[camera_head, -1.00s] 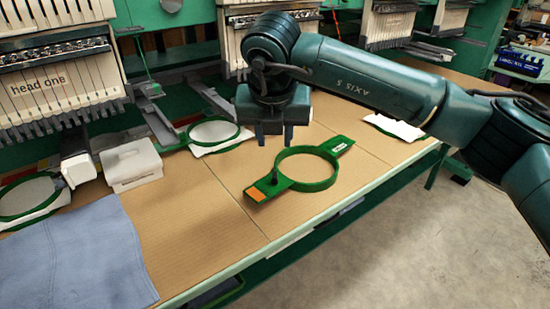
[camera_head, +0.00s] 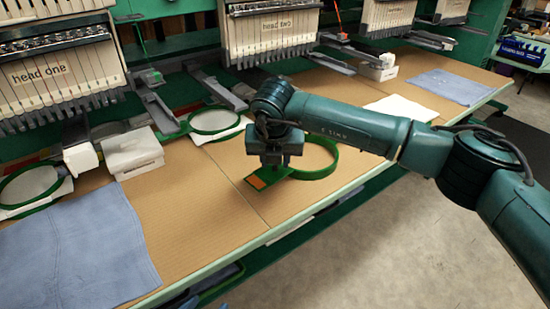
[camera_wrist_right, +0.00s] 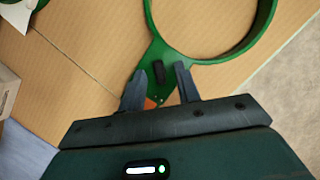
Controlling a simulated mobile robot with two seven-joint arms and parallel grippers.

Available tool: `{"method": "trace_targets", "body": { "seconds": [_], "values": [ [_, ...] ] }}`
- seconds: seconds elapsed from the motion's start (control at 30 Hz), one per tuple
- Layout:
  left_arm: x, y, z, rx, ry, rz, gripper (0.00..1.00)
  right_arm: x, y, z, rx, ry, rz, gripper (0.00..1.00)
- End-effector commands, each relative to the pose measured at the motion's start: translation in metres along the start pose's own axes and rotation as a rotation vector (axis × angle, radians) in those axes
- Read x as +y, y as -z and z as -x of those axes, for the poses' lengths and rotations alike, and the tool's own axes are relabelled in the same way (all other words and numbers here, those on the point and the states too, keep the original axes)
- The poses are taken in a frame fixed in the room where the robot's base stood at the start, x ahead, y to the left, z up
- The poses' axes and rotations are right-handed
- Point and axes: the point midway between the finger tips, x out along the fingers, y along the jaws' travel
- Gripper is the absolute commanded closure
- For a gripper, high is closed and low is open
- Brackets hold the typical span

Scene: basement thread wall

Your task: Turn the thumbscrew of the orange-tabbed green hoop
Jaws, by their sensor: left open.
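The orange-tabbed green hoop (camera_head: 318,176) lies flat on the tan table, partly hidden by my right gripper in the head view. Its orange tab (camera_head: 256,182) shows just left of the fingers. In the right wrist view the hoop's ring (camera_wrist_right: 214,60) is beyond the fingers, and the orange patch (camera_wrist_right: 150,103) is partly visible between them. The dark thumbscrew (camera_wrist_right: 158,73) stands between the fingertips, with a gap visible on each side. My right gripper (camera_head: 274,165) is open over the hoop's tab end; it also shows in the right wrist view (camera_wrist_right: 160,68). My left gripper is not visible.
Other green hoops with white cloth (camera_head: 213,122) lie to the left. A white box (camera_head: 133,152) and blue cloth (camera_head: 80,245) are on the left. Embroidery heads (camera_head: 270,35) line the back. The table front (camera_head: 215,215) is clear.

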Motion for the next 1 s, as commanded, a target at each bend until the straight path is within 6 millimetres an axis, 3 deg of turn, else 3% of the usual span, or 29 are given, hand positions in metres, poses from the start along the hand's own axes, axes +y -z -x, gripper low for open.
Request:
{"method": "trace_targets", "body": {
  "seconds": [0.13,0.53,1.0],
  "values": [
    [0.0001,-0.0002,-0.0002,-0.001,0.000,0.000,0.51,0.0002,0.0001,0.0001,0.000,0.000,0.000,0.67],
    [0.0001,-0.0003,-0.0003,-0.001,0.000,0.000,0.51,0.0001,0.0000,0.0005,0.000,-0.001,0.000,1.00],
    [-0.0013,-0.0021,-0.0021,0.011,0.002,-0.004,0.51,-0.0008,0.0003,-0.0009,-0.001,-0.017,0.038,1.00]
  ]
}}
